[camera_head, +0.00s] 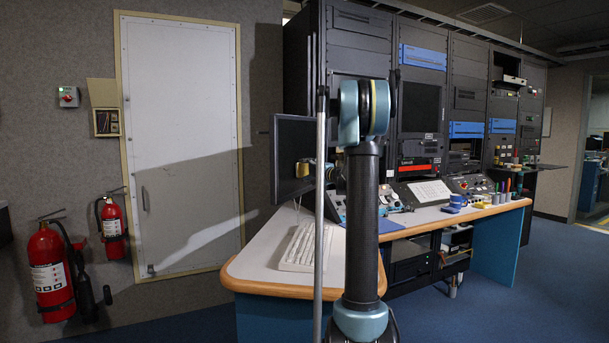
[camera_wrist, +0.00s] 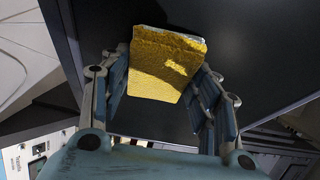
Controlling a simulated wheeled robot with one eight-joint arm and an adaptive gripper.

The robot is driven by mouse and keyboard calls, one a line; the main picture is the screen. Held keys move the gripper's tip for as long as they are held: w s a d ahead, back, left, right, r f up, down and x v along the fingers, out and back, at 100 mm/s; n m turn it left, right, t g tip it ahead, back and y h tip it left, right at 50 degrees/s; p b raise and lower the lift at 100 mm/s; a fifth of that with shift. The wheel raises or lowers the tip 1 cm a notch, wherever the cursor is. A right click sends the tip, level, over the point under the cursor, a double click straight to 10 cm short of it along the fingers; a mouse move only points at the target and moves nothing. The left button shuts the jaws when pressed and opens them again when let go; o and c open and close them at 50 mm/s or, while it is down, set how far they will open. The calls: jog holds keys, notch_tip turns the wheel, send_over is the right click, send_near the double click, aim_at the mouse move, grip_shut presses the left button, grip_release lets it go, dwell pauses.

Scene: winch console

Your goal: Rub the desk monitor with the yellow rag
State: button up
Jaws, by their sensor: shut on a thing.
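The yellow rag (camera_wrist: 165,65) is pinched between the two fingers of my gripper (camera_wrist: 158,88) in the wrist view, with a crumpled fold towards the camera. A dark flat panel, the desk monitor (camera_wrist: 240,50), lies right behind it. In the head view the desk monitor (camera_head: 290,150) stands on the left part of the desk, its screen seen at a slant. The yellow rag (camera_head: 302,170) shows as a small patch in front of the screen. Rag and screen look very close, but I cannot tell if they touch. My arm and a grey pole hide part of the gripper there.
A keyboard (camera_head: 305,248) lies on the desk (camera_head: 255,262) below the monitor. Control panels, an open sheet (camera_head: 430,191) and cups with pens are further right. Tall equipment racks (camera_head: 470,70) rise behind. Red extinguishers (camera_head: 50,270) hang by the white door (camera_head: 180,150) at left.

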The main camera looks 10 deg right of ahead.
aim_at(300, 170)
jog(key=shift+a, duration=0.2)
jog(key=shift+s+a, duration=1.3)
jog(key=shift+s, duration=0.25)
jog(key=shift+c, duration=0.3)
jog(key=s+d, duration=0.3)
jog(key=d, duration=0.2)
jog(key=shift+s, duration=0.15)
jog(key=shift+d, duration=0.15)
jog(key=shift+s+d, duration=0.45)
jog(key=shift+d, duration=0.15)
jog(key=shift+s+d, duration=0.4)
jog(key=shift+d, duration=0.2)
